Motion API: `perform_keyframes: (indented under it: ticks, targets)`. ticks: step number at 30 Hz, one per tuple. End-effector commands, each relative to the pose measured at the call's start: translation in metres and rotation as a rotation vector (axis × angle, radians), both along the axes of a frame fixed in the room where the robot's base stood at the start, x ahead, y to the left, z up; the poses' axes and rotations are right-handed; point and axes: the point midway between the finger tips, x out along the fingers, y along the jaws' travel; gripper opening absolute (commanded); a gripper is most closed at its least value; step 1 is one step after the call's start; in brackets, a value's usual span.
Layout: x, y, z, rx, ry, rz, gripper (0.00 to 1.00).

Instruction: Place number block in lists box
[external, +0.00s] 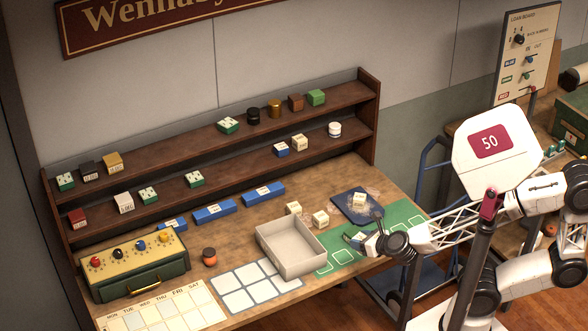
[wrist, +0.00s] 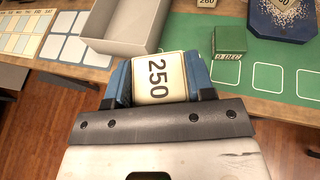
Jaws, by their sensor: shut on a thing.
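My gripper (wrist: 160,80) is shut on a cream number block (wrist: 158,78) marked 250, held between its blue fingers. In the external view my gripper (external: 360,238) is over the green mat near the table's front edge. The held block is hard to make out there. An open, empty grey box (external: 291,248) stands on the table to the left of my gripper. It also shows at the top of the wrist view (wrist: 122,47), just beyond the held block. I see no readable label on it.
A green block (wrist: 229,40) marked 9 DEC stands on the green mat (wrist: 268,78). A dark blue tray (external: 343,207) holds another block. A green drawer unit (external: 140,278) and loaded shelves (external: 240,131) are farther left and back.

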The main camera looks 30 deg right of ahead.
Motion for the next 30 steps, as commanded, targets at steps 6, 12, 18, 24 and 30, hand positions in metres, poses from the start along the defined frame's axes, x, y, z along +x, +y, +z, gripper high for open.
perform_keyframes:
  ticks: [6,12,18,24,30]
  targets:
    - [0.007,0.020,0.003,0.009,-0.002,-0.073,0.03]
    - [0.011,0.042,0.004,0.011,-0.001,-0.172,0.03]
    - [0.010,0.061,0.002,0.003,0.004,-0.260,0.03]
    - [0.008,0.070,0.000,-0.005,0.007,-0.307,0.03]
    - [0.008,0.071,-0.001,-0.007,0.009,-0.317,0.03]
